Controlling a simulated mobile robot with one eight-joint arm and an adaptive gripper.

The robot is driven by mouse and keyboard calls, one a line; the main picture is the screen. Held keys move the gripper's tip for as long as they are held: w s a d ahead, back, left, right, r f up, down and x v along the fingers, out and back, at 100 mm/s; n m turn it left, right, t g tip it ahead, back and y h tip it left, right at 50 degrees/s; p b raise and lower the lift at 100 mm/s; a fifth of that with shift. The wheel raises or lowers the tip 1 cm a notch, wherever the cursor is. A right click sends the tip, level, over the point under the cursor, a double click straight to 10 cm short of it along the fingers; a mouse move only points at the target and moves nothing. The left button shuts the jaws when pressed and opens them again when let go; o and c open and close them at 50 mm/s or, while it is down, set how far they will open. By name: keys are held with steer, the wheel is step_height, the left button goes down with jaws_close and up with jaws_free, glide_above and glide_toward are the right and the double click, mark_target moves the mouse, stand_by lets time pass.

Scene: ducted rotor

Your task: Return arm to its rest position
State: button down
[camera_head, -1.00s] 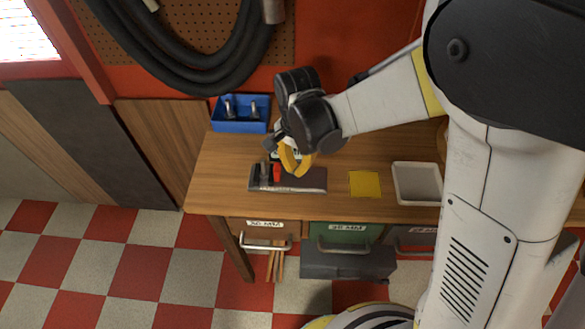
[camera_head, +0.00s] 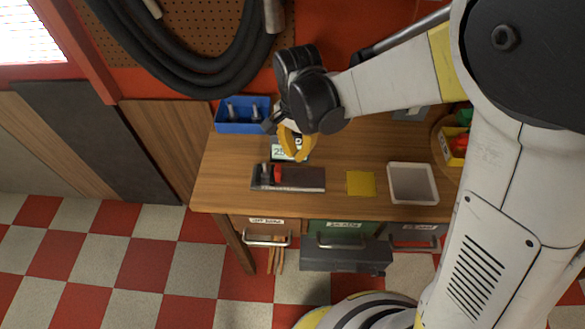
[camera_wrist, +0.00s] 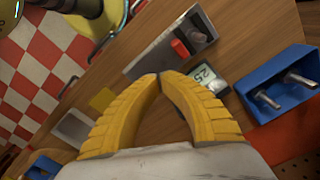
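My gripper (camera_head: 296,158) has yellow ribbed fingers and hangs above the wooden workbench (camera_head: 225,175), at the back left. In the wrist view my gripper (camera_wrist: 160,76) has its fingertips together with nothing visible between them. My arm reaches in from the right, bent, with its dark wrist above the bench. A small display reading 25 (camera_wrist: 208,76) lies beyond the fingers, partly hidden in the head view.
A grey block with a red part (camera_head: 305,179) lies in front of the gripper. A blue bin (camera_head: 238,126) with metal parts is behind left. A yellow pad (camera_head: 361,184) and white tray (camera_head: 413,196) lie right. Hoses hang behind.

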stand_by(0.3)
steer(key=s+d+r+n+t+b, duration=0.2)
steer(key=s+d+n+t+b, duration=0.1)
steer(key=d, duration=0.6)
steer(key=s+d+r+n+t+b, duration=0.2)
steer(key=s+d+n+t+b, duration=0.1)
steer(key=s+d+b, duration=0.3)
steer(key=s+d+t, duration=0.1)
steer(key=s+d, duration=0.1)
steer(key=d, duration=0.2)
steer(key=shift+r+b, duration=0.3)
steer(key=shift+r, duration=0.1)
steer(key=shift+f, duration=0.1)
stand_by(1.0)
